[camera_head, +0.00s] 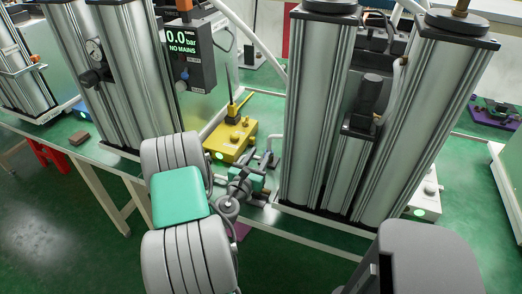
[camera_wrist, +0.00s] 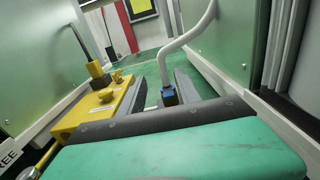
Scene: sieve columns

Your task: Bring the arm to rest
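My gripper (camera_wrist: 164,92) shows in the wrist view as two dark fingers standing apart beyond the teal and dark grey wrist housing. It looks open, and a blue fitting (camera_wrist: 169,97) on a pale hose (camera_wrist: 192,38) appears in the gap between them; I cannot tell how deep it lies. In the head view my arm reaches forward over the bench, with its teal and grey links in the middle. The gripper end there is small and partly hidden, beside the yellow box (camera_head: 231,139). The same yellow box (camera_wrist: 98,108) is left of the fingers in the wrist view.
Tall metal columns stand left (camera_head: 130,70) and right (camera_head: 318,105) of my arm, leaving a narrow gap. A display (camera_head: 187,50) on the left columns reads "0.0 bar NO MAINS". A brown block (camera_head: 79,137) lies on the bench at left. Green floor (camera_head: 60,235) is open at lower left.

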